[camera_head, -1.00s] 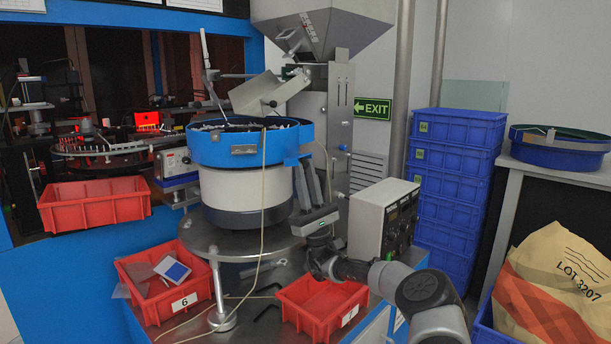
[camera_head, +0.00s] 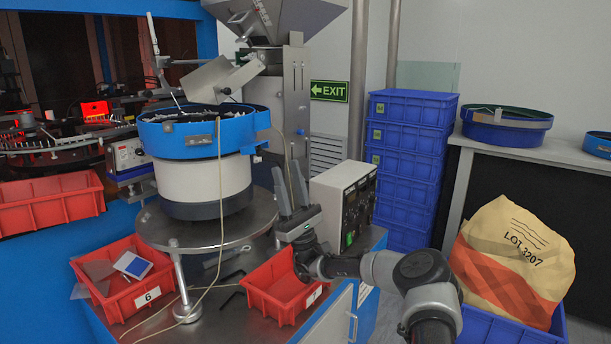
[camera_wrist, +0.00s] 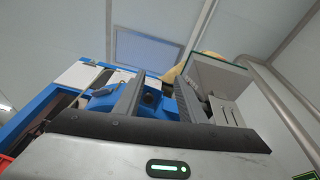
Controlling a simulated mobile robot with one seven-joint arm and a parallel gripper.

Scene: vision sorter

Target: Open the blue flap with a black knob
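The blue bowl feeder (camera_head: 190,138) stands on a round metal table. A blue piece (camera_head: 262,120) juts from its right side, with a dark spot below it. In the wrist view a round black knob (camera_wrist: 148,100) sits on a blue part (camera_wrist: 104,102), which I take to be the flap. The flap's outline is partly hidden by my finger. My gripper (camera_head: 287,172) is open and empty, fingers pointing up, just right of and below the blue piece. In the wrist view my gripper (camera_wrist: 160,82) shows its fingers apart, with the knob between them, beyond the fingers.
A grey control box (camera_head: 335,205) stands close to the right of my gripper. Red bins (camera_head: 285,285) and (camera_head: 120,300) sit below. A pale cable (camera_head: 221,200) hangs in front of the feeder. Stacked blue crates (camera_head: 405,150) and a bag (camera_head: 515,262) are farther right.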

